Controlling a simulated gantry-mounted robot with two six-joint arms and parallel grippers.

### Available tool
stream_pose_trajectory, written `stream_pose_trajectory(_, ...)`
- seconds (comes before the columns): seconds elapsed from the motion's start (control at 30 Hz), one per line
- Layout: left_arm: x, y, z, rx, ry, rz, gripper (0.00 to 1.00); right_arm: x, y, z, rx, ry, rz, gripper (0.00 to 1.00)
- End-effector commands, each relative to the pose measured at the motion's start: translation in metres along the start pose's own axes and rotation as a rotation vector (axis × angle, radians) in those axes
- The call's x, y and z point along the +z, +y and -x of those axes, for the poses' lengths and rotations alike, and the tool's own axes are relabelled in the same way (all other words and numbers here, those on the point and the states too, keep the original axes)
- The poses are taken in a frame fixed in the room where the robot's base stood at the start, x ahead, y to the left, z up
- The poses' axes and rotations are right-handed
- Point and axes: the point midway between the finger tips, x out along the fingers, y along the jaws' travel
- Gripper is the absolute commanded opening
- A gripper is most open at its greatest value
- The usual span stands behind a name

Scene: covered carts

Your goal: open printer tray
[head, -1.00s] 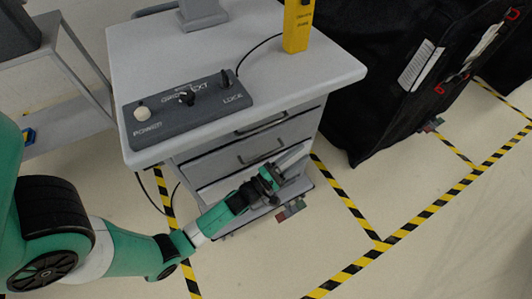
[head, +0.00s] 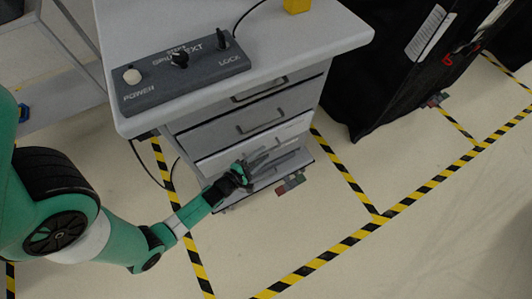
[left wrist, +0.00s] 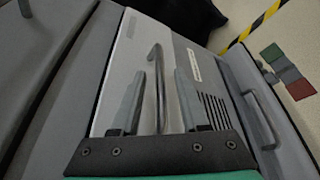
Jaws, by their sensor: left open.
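A grey cabinet (head: 190,140) holds a stack of drawers. Low in the stack is a white panel (head: 292,132), seen in the left wrist view as a pale printer-like front (left wrist: 205,70) with vent slots and a small label. An upright bar handle (left wrist: 158,62) stands out from it. My left gripper (head: 284,158) is open in front of this low part of the cabinet. In the left wrist view its two fingers (left wrist: 160,85) stand on either side of the bar handle, apart from each other; I cannot tell whether either touches it. My right gripper is not in view.
A control box (head: 180,75) with knobs sits on the cabinet top. Another drawer handle (left wrist: 262,118) lies right of the panel in the left wrist view. A black covered cart (head: 375,80) stands at the right.

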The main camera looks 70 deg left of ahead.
Motion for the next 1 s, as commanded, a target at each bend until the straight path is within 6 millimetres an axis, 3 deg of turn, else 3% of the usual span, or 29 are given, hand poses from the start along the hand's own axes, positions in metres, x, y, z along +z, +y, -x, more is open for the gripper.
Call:
stream_pose_trajectory(0.2, 0.0, -0.001, -0.026, 0.0, -0.002, 0.001, 0.45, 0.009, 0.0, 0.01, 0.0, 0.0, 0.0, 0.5)
stream_pose_trajectory(0.47, 0.001, 0.0, -0.028, -0.001, 0.0, 0.0, 0.45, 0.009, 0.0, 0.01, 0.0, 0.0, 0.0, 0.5)
stream_pose_trajectory(0.73, 0.0, 0.0, -0.027, -0.001, -0.001, 0.0, 0.0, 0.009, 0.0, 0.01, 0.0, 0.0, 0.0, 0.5)
stream_pose_trajectory(1.0, 0.0, 0.0, -0.027, -0.001, -0.001, 0.0, 0.0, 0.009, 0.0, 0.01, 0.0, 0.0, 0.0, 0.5)
